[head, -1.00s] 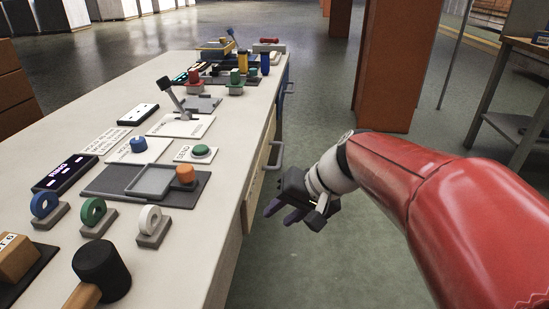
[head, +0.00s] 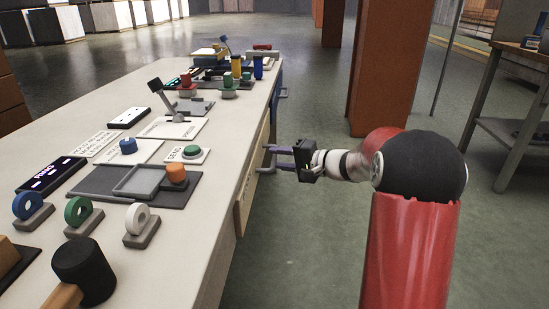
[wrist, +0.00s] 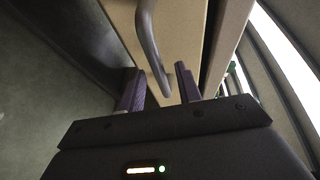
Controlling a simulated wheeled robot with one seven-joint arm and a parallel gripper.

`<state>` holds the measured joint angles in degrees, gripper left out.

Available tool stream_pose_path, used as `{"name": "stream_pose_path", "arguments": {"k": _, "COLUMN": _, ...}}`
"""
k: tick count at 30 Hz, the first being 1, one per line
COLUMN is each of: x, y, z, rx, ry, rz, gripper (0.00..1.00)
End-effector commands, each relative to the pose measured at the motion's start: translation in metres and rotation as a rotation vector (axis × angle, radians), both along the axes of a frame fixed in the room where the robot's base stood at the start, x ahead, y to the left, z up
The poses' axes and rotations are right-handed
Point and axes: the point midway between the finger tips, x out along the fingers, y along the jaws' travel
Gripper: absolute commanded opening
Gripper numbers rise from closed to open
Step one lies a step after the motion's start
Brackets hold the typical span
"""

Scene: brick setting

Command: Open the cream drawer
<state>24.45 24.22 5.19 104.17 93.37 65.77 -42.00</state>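The cream drawer (head: 263,138) is in the side of the long workbench, and its front fills the upper middle of the wrist view (wrist: 185,35). It looks shut. Its grey bar handle (wrist: 150,45) runs down between my two purple fingers in the wrist view. In the head view only a bit of the handle (head: 266,171) shows beside my fingers. My gripper (head: 272,157) is open at the drawer front, with a finger on each side of the bar (wrist: 158,72). I see gaps between fingers and bar; contact cannot be told.
The workbench top (head: 190,238) carries knobs, rings, a lever and a grey tray (head: 145,180). A rust-red pillar (head: 385,70) and a side table (head: 510,110) stand right. Floor beside the bench is clear.

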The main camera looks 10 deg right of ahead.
Motion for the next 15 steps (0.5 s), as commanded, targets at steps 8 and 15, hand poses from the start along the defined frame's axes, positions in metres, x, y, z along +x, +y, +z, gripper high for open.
{"name": "stream_pose_path", "arguments": {"k": 8, "x": 0.0129, "y": 0.0150, "z": -0.0035, "rx": 0.001, "ry": 0.001, "rz": 0.000, "gripper": 0.34}}
{"name": "stream_pose_path", "arguments": {"k": 15, "x": 0.0129, "y": 0.0150, "z": -0.0037, "rx": 0.000, "ry": 0.001, "rz": 0.000, "gripper": 0.30}}
